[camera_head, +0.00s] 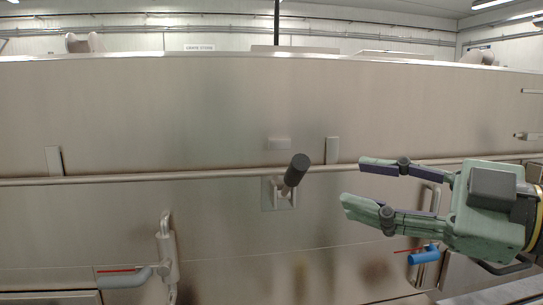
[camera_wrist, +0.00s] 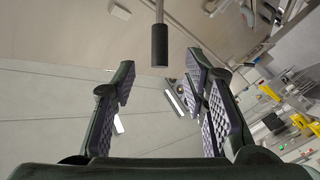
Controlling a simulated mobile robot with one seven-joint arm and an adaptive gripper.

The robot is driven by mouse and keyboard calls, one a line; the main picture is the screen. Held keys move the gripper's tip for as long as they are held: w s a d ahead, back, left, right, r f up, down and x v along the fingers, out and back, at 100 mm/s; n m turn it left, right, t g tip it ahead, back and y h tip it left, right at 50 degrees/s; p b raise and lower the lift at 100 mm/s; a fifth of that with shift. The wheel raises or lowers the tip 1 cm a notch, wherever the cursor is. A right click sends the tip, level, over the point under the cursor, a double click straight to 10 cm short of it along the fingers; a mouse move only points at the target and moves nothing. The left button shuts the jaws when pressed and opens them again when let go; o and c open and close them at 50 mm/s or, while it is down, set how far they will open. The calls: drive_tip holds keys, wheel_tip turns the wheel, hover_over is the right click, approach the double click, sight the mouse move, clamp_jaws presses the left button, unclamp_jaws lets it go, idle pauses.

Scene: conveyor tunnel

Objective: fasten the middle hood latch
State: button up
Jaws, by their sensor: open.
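The middle hood latch has a black cylindrical grip (camera_head: 298,170) on a short metal arm, in front of a pale square plate (camera_head: 267,199) on the steel hood. The grip sticks out from the hood, tilted up and to the right in the head view. My gripper (camera_head: 352,183) is open and empty, to the right of the grip with its fingers pointing left. In the wrist view the black grip (camera_wrist: 159,45) hangs on its metal rod just beyond the gap between my open fingertips (camera_wrist: 160,75). The fingers do not appear to touch it.
A horizontal rail (camera_head: 130,180) runs along the hood. A pipe with a grey handle (camera_head: 127,277) is at lower left. A blue handle (camera_head: 423,257) and a curved bar (camera_head: 431,200) sit behind and below my gripper.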

sight(297, 183)
drive_tip(key=p+x, duration=0.3)
drive_tip(key=x, duration=0.7)
drive_tip(key=shift+w+a+r, duration=0.1)
drive_tip(key=shift+w+a, duration=0.05)
drive_tip(key=shift+a, duration=0.05)
drive_tip(key=shift+c, duration=0.5)
clamp_jaws()
